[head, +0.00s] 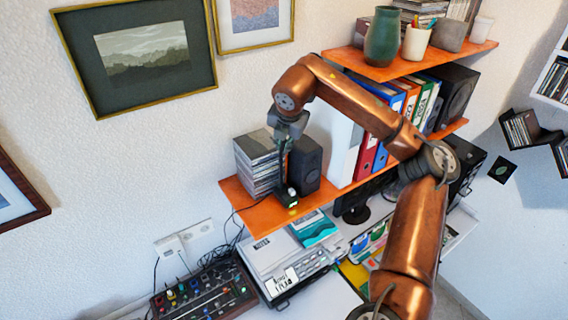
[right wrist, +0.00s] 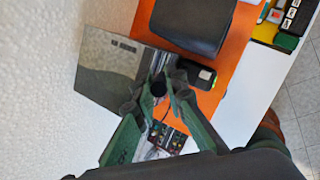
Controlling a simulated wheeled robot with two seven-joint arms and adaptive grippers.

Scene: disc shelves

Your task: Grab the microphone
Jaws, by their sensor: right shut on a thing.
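My right gripper (head: 284,150) reaches down to the left end of the lower orange shelf, beside a stack of disc cases and a dark speaker. In the right wrist view its two green fingers (right wrist: 158,92) are closed around a small dark round thing, which looks like the microphone (right wrist: 158,89). In the head view the microphone is mostly hidden by the gripper and too small to make out. My left gripper is in neither view.
The disc cases (head: 257,165) stand left of the gripper, and the speaker (head: 305,163) stands close on its right. A small black device with a green light (head: 291,194) sits at the front edge of the shelf (head: 240,200). A mixer (head: 203,292) is below.

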